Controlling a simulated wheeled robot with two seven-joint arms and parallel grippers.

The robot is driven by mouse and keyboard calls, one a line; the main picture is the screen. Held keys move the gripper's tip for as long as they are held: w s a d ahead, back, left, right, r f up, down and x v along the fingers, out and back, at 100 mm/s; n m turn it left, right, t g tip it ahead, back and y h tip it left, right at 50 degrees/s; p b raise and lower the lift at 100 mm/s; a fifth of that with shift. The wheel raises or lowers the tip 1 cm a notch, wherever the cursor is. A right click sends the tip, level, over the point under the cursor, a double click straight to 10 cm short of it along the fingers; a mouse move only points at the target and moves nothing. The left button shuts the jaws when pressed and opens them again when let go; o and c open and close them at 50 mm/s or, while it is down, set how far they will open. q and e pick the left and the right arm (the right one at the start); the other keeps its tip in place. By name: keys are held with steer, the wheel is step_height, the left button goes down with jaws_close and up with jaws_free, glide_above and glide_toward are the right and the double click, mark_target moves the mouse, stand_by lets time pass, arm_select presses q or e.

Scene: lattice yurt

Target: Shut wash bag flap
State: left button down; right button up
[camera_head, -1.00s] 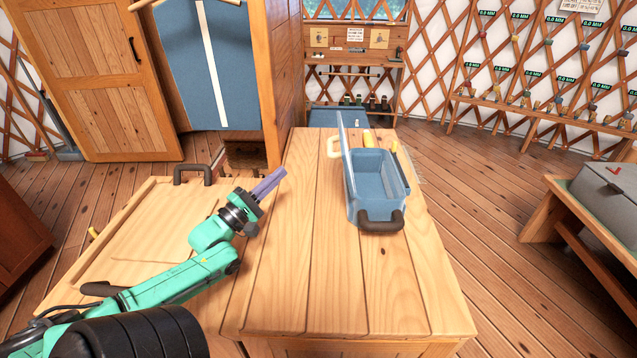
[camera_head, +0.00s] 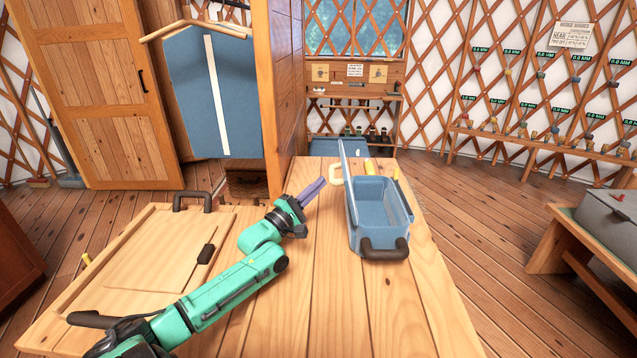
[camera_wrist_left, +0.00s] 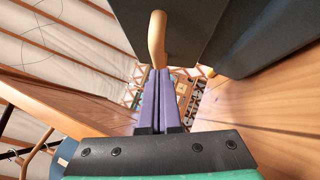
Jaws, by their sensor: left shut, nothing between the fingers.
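The wash bag (camera_head: 380,238) is an open-topped blue box on the wooden counter, right of centre in the head view. Its thin flap (camera_head: 349,195) stands upright along the left side, so the bag is open. A cream handle (camera_head: 336,173) sticks out from the flap's left face. My left gripper (camera_head: 323,182) has purple fingers, shut and empty, left of the flap, close to the cream handle. In the left wrist view the shut fingers (camera_wrist_left: 158,75) point at the tan handle (camera_wrist_left: 157,38) on a dark panel; contact is unclear. My right gripper is not in view.
A dark carry handle (camera_head: 384,250) is on the bag's near end. The wooden counter (camera_head: 340,310) is clear in front of the bag. A wooden panel with dark handles (camera_head: 150,250) lies at left. A wooden cabinet wall (camera_head: 283,90) rises behind my gripper.

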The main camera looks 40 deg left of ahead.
arm_select(q)
steer(key=shift+w+d, duration=0.1)
steer(key=shift+d, duration=0.05)
steer(key=shift+r, duration=0.2)
